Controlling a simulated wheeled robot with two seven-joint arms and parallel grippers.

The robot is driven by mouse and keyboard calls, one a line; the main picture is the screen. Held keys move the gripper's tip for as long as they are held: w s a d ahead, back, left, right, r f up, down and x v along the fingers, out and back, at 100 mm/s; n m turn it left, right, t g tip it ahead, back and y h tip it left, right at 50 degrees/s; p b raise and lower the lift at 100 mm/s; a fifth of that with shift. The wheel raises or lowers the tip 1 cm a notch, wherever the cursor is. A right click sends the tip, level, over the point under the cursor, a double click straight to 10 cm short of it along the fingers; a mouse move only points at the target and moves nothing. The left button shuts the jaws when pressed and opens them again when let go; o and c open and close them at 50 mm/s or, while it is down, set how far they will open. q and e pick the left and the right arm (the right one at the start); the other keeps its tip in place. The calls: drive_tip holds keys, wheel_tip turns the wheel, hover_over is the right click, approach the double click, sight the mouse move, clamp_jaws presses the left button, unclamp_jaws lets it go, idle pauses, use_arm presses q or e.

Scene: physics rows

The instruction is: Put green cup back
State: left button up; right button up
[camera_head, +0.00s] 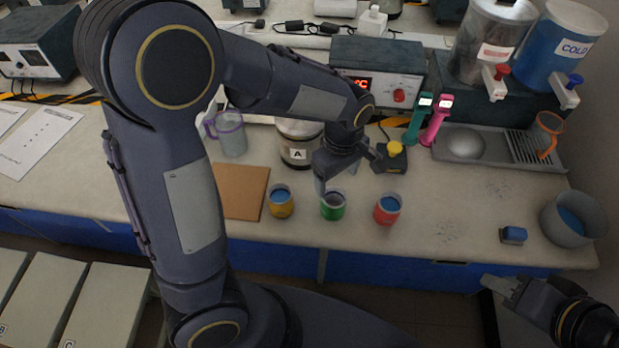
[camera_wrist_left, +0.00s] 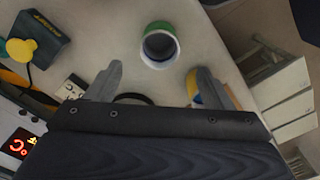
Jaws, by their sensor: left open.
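The green cup (camera_head: 333,210) stands upright on the bench, between the yellow cup (camera_head: 281,205) and the red cup (camera_head: 387,212). Its inside looks blue in the head view. My left gripper (camera_head: 347,174) is open and empty, just behind and above the green cup. In the left wrist view, the green cup (camera_wrist_left: 172,52) is beyond the fingertips of my left gripper (camera_wrist_left: 156,70), and neither finger touches it. The yellow cup (camera_wrist_left: 194,90) is partly hidden behind one finger there. My right gripper (camera_head: 502,290) is at the lower right, off the bench's front edge; its jaw opening is unclear.
A brown board (camera_head: 240,190) lies left of the cups. A jar marked A (camera_head: 298,152) and a dark device with a yellow knob (camera_head: 392,166) stand behind them. A blue block (camera_head: 513,235) and grey bowl (camera_head: 560,222) are at right. Bench between red cup and block is clear.

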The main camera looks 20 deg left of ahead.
use_arm(q)
drive_tip(key=s+a+r+m+t+h, duration=0.2)
drive_tip(key=s+a+r+m+t, duration=0.1)
drive_tip(key=s, duration=0.5)
drive_tip(key=s+a+r+m+t+h, duration=0.1)
drive_tip(key=s+a+r+m+t, duration=0.1)
drive_tip(key=s+a+r+m, duration=0.4)
drive_tip(key=shift+s+a+r+m+t+h, duration=0.15)
drive_tip(key=shift+s+r+m+t+h, duration=0.2)
drive_tip(key=shift+s+m, duration=0.6)
